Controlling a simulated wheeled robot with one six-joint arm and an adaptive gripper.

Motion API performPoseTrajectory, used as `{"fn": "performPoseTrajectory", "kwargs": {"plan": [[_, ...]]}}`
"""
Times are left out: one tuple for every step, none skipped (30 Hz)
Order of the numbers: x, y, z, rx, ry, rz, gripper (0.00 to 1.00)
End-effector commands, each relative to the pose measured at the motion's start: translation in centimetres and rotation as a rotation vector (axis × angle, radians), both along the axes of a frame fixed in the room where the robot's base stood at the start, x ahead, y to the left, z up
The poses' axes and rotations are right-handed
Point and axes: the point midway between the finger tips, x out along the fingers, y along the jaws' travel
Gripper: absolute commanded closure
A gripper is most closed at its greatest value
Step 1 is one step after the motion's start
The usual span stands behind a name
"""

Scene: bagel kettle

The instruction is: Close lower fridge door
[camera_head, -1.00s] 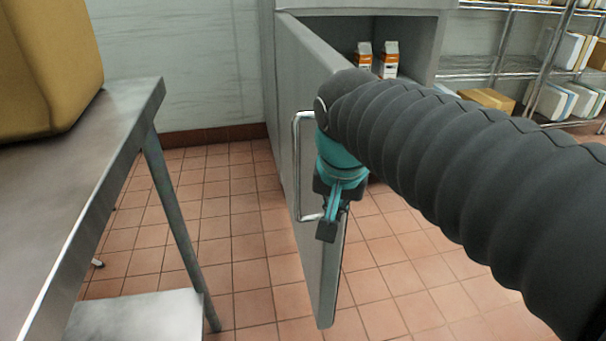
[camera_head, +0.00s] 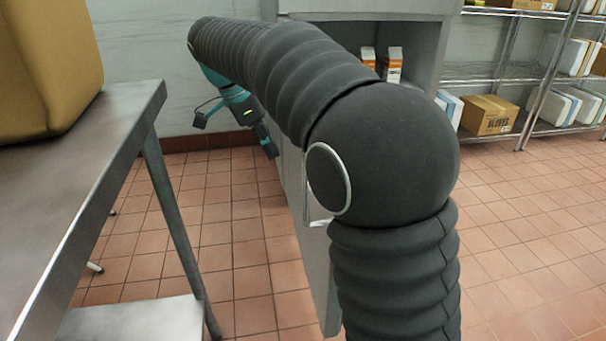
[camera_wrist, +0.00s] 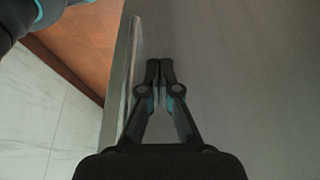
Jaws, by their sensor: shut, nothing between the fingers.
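The lower fridge door (camera_head: 321,285) stands open in the head view, seen nearly edge-on and mostly hidden behind my arm. Part of its metal handle (camera_head: 307,205) shows on its left face. The grey fridge (camera_head: 436,50) is open behind, with orange-and-white cartons (camera_head: 393,66) inside. My gripper (camera_head: 268,144) is on the left, outer side of the door, beyond the handle. In the wrist view my gripper (camera_wrist: 160,66) is shut and empty in front of a plain grey surface (camera_wrist: 240,70), apparently the door. I cannot tell whether it touches.
A steel table (camera_head: 70,185) with a large yellow-brown object (camera_head: 50,65) stands at the left. A wire shelf (camera_head: 535,137) with boxes (camera_head: 487,115) stands at the back right. Tiled floor (camera_head: 510,225) is clear at the right and between table and door.

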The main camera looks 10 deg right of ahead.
Motion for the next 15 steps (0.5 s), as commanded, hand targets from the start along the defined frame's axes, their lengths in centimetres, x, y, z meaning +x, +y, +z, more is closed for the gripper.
{"fn": "performPoseTrajectory", "kwargs": {"plan": [[0.1,0.0,-0.1,-0.003,-0.003,-0.012,1.0],[0.1,-0.1,-0.2,-0.004,-0.003,-0.016,1.0],[0.1,-0.2,-0.5,-0.004,-0.002,-0.019,1.0],[0.1,-0.4,-0.7,-0.004,-0.001,-0.019,1.0],[0.1,-0.5,-1.0,-0.004,-0.001,-0.019,1.0],[0.1,-0.8,-1.5,-0.004,-0.001,-0.02,1.0],[0.1,-1.0,-2.0,-0.004,-0.001,-0.02,1.0],[0.1,-1.2,-2.4,-0.004,-0.001,-0.02,1.0],[0.1,-1.5,-3.1,-0.004,-0.001,-0.02,1.0],[0.1,-1.7,-3.6,-0.004,0.0,-0.019,1.0],[0.0,-1.9,-4.1,-0.004,0.0,-0.019,1.0],[0.0,-2.2,-4.8,-0.004,0.0,-0.019,1.0],[0.0,-2.4,-5.3,-0.004,0.0,-0.019,1.0],[0.0,-2.6,-5.8,-0.004,0.0,-0.019,1.0],[0.0,-2.9,-6.5,-0.004,0.0,-0.019,1.0]]}}
